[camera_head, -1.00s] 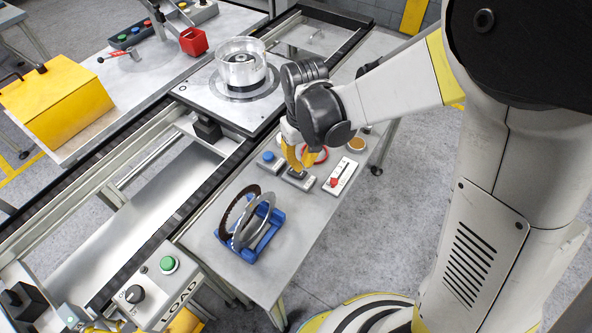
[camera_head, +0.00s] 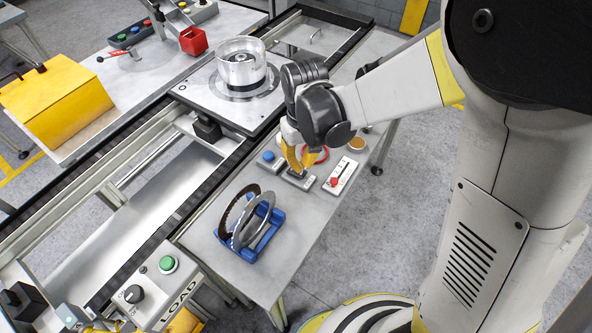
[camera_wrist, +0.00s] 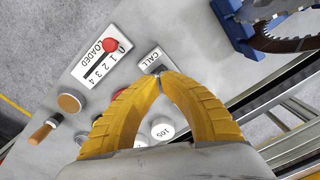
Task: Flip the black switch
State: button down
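The black switch sits on a small grey box (camera_head: 298,179) labelled CALL on the front table. The box also shows in the wrist view (camera_wrist: 152,62). My gripper (camera_head: 298,170) is right above this box, pointing down. In the wrist view my gripper's (camera_wrist: 162,76) yellow fingertips come together at the box's near edge. A small dark part of the switch (camera_wrist: 160,69) shows just at the tips. The rest of it is hidden by the fingers. I cannot tell whether the tips touch it. Nothing is seen held between the fingers.
A blue button box (camera_head: 268,160) is left of the switch, and a slider panel (camera_head: 342,178) with a red knob is right. A blue rack (camera_head: 262,240) holding discs stands in front. Some table surface between is clear.

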aim_at(302, 173)
jog(key=shift+f+b, duration=1.5)
jog(key=shift+f, duration=0.25)
dwell(0.6)
jog(key=shift+r+p, duration=2.55)
jog(key=shift+r, duration=0.95)
